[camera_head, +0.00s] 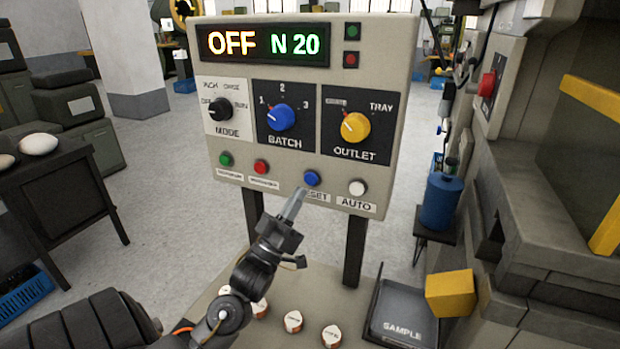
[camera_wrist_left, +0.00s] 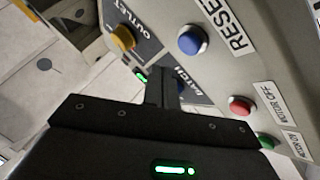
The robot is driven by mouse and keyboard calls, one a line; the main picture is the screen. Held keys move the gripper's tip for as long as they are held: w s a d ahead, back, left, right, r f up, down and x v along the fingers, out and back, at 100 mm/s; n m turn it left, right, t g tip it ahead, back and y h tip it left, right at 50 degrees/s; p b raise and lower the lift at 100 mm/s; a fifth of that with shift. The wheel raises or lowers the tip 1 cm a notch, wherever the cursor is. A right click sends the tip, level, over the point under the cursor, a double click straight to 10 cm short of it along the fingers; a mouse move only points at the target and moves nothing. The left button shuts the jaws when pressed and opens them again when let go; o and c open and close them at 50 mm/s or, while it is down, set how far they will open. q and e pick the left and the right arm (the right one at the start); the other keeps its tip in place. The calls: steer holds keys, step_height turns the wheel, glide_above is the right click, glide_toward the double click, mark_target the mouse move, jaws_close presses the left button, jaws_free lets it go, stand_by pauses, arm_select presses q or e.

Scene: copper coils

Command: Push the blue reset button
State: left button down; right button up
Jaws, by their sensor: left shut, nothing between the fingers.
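The blue reset button (camera_head: 312,178) is on the lower row of the grey control panel (camera_head: 205,140), above a partly covered RESET label. It also shows in the left wrist view (camera_wrist_left: 192,40), standing out from the panel face. My left gripper (camera_head: 297,193) is shut and empty, its fingertips just below and left of the blue button in the head view. In the left wrist view the closed fingers (camera_wrist_left: 162,78) appear beside the button, with a visible gap in the picture. I cannot tell whether they touch the panel. My right gripper is not in view.
A white AUTO button (camera_head: 357,187) is to the right, and red (camera_head: 261,166) and green (camera_head: 225,159) buttons to the left. Blue (camera_head: 281,117) and yellow (camera_head: 355,127) knobs sit above. Below are several small copper-white coils (camera_head: 293,321) and a SAMPLE tray (camera_head: 376,300).

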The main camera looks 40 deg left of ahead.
arm_select(q)
steer(key=shift+s+d, duration=0.2)
steer(key=shift+s, duration=0.35)
steer(key=shift+s+d, duration=0.15)
steer(key=shift+s, duration=0.35)
